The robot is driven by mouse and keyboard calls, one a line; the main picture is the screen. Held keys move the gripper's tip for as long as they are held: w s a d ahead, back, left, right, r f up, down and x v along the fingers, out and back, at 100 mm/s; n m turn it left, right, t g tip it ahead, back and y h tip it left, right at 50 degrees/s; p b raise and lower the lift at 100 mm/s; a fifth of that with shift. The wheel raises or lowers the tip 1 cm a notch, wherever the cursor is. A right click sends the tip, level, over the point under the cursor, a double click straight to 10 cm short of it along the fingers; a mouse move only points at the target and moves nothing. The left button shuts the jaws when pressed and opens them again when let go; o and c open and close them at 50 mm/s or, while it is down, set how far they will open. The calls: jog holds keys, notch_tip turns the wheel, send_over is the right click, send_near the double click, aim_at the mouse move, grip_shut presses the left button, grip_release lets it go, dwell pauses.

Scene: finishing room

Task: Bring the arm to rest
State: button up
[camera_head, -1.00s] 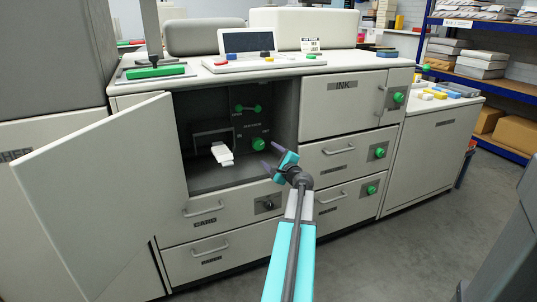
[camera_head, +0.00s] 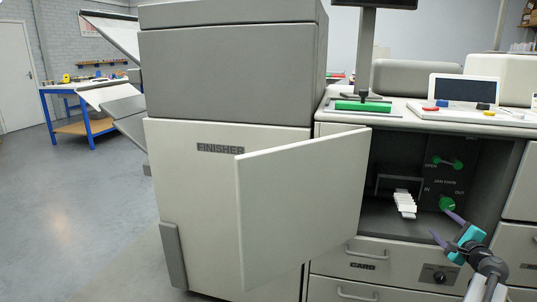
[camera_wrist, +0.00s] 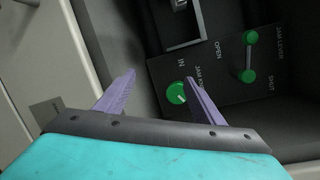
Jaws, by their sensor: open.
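My gripper (camera_head: 445,226) is at the lower right in the head view, in front of the open compartment of the machine. Its two purple fingers are spread apart with nothing between them. In the wrist view my gripper (camera_wrist: 158,88) is also open, with the green jam knob (camera_wrist: 176,93) showing beyond and between the fingertips. The knob (camera_head: 447,203) shows just past one fingertip in the head view; I cannot tell whether they touch. The green jam lever (camera_head: 447,162) sits above it on the dark panel.
The compartment door (camera_head: 300,205) stands swung open to the left, in front of the finisher (camera_head: 215,190). A white piece (camera_head: 404,203) sticks out inside the compartment. Drawers with handles (camera_head: 365,251) lie below. Free floor (camera_head: 80,220) spreads at the left; a blue-framed workbench (camera_head: 85,125) stands behind.

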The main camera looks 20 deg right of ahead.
jog(key=w+a+f+n+g+y+p, duration=0.4)
jog(key=a+f, duration=0.4)
jog(key=a, duration=0.8)
jog(key=w+a+f+n+g+y+p, duration=0.1)
jog(key=a+f+n+g+y, duration=0.4)
jog(key=a, duration=1)
jog(key=w+a+f+n+g+y+p, duration=0.1)
jog(key=w+a+f+n+y+p, duration=0.25)
jog(key=a+f+n, duration=0.7)
jog(key=s+a+f+n+g+p, duration=0.1)
jog(key=s+a+f+g+p, duration=0.2)
jog(key=a, duration=0.5)
jog(key=s+a+f+g+h+p, duration=0.1)
jog(key=s+a+f+g+p, duration=0.1)
jog(key=s+a, duration=0.4)
jog(key=s+a+f+n+g+p, duration=0.1)
jog(key=s+a+f+g+p, duration=0.15)
jog(key=a, duration=0.65)
jog(key=s+a+n+g+h+p, duration=0.1)
jog(key=s+a+n+h+p, duration=0.1)
jog(key=s, duration=0.6)
jog(key=s+a+n+g+h+p, duration=0.2)
jog(key=s+a+n+h+p, duration=0.1)
jog(key=s, duration=0.5)
jog(key=shift+s+a+n+p, duration=0.15)
jog(key=shift+s+n+p, duration=0.1)
jog(key=shift+n+p, duration=0.75)
